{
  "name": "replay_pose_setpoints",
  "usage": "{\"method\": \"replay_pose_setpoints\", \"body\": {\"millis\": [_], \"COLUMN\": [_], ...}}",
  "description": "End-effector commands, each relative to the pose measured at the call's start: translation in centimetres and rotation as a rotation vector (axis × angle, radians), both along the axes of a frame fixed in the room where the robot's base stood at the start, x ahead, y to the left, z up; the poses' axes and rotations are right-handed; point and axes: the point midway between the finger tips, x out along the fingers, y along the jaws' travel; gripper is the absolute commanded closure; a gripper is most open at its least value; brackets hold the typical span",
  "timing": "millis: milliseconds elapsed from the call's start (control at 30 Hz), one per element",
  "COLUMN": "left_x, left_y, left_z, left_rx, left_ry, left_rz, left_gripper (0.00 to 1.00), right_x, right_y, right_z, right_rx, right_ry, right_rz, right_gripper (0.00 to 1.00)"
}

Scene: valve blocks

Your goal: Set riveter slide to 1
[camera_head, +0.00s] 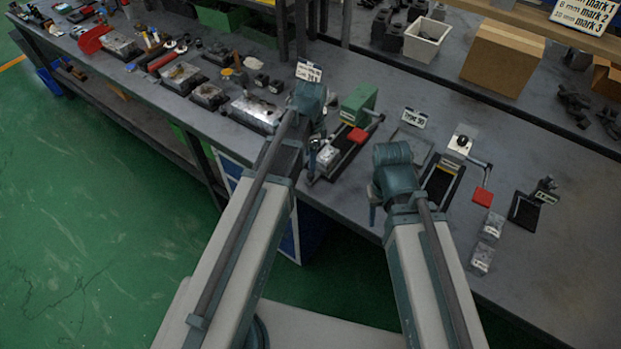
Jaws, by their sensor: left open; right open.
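Several slide devices stand on the grey bench; I cannot tell which is the riveter. One has a green block (358,103), a black rail, a red pad (358,135) and a metal block (328,157). Another has a black rail (440,184), a white plate with a black knob (460,143) and a lever with a red end (483,197). A smaller black device (524,212) stands at the right. Slide settings are too small to read. My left gripper (316,143) is open beside the green-block device. My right gripper (374,208) is open near the bench's front edge, partly hidden by its arm.
A sign (585,14) at top right lists marks 1, 2 and 3. A label card (414,118) stands behind the devices. Two metal blocks (487,243) lie near the front edge. A cardboard box (503,58) and white bin (426,38) stand behind. The bench's right front is clear.

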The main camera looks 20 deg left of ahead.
Motion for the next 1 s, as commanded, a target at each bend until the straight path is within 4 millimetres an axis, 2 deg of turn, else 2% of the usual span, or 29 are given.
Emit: {"method": "replay_pose_setpoints", "body": {"millis": [33, 400, 567, 867, 1000], "left_x": [0.0, 0.0, 0.0, 0.0, 0.0], "left_y": [0.0, 0.0, 0.0, 0.0, 0.0], "left_z": [-1.5, -6.4, -7.3, -7.2, -7.2], "left_rx": [0.000, 0.000, 0.000, 0.000, 0.000], "left_ry": [0.000, 0.000, 0.000, 0.000, 0.000], "left_rz": [0.000, 0.000, 0.000, 0.000, 0.000], "left_gripper": [0.38, 0.38, 0.38, 0.38, 0.63], "right_x": [0.0, 0.0, 0.0, 0.0, 0.0], "right_y": [0.0, 0.0, 0.0, 0.0, 0.0], "right_z": [-1.5, -6.5, -7.3, -7.2, -7.2], "right_rx": [0.000, 0.000, 0.000, 0.000, 0.000], "right_ry": [0.000, 0.000, 0.000, 0.000, 0.000], "right_rz": [0.000, 0.000, 0.000, 0.000, 0.000], "right_gripper": [0.50, 0.50, 0.50, 0.50, 0.50]}}
